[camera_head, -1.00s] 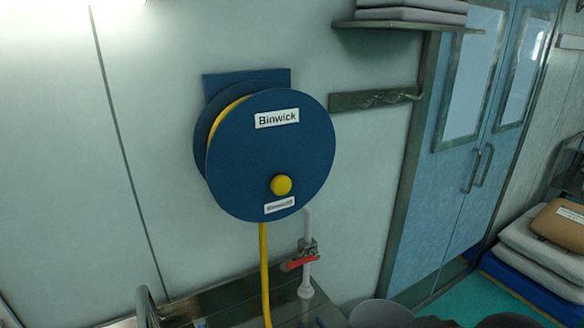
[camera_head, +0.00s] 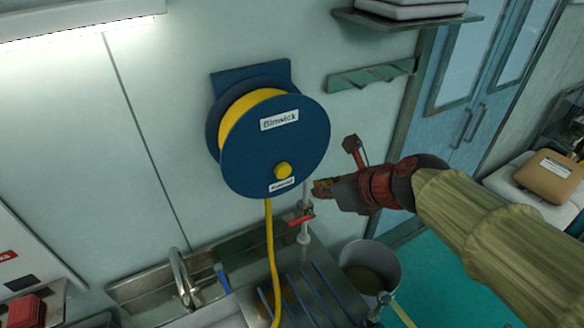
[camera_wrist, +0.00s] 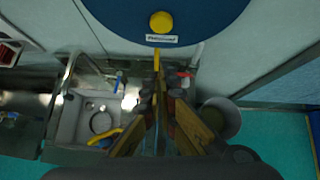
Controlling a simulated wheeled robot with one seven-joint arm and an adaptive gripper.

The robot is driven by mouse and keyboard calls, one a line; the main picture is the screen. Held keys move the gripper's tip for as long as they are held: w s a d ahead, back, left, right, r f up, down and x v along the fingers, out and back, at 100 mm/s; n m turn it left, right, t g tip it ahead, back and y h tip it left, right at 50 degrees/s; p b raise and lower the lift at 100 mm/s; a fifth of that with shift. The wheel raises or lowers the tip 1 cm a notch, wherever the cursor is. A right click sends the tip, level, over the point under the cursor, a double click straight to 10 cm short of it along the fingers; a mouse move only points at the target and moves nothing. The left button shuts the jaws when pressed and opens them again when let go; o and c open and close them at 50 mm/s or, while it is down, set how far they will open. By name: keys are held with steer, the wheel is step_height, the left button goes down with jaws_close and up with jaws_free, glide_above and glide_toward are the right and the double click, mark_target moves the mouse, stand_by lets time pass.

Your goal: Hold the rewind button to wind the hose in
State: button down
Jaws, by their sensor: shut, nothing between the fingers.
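The blue hose reel (camera_head: 275,145) hangs on the wall with a "Binwick" label on its face. Its round yellow button (camera_head: 283,170) sits low on the face, above a small white label; the button also shows at the top of the wrist view (camera_wrist: 161,22). The yellow hose (camera_head: 270,240) hangs from the reel down over the sink area. My gripper (camera_head: 318,188) is shut and empty, just right of and below the button in the head view, apart from it. In the wrist view its fingers (camera_wrist: 160,98) point toward the reel, below the button.
A red-handled valve (camera_head: 302,219) on a white pipe is just below my gripper. The metal sink (camera_head: 150,290) and drainboard lie under the reel. A grey bucket (camera_head: 385,262) stands at lower right. A hook rail (camera_head: 370,76) is on the wall right of the reel.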

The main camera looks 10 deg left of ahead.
mark_target(283, 171)
steer(key=shift+w+r, duration=0.1)
steer(key=shift+a, duration=0.1)
steer(key=w+a+r+x, duration=0.1)
steer(key=r+x, duration=0.1)
steer(key=x, duration=1)
steer(key=shift+w+a+b, duration=0.35)
steer(key=shift+w+b, duration=0.1)
steer(key=shift+f, duration=0.1)
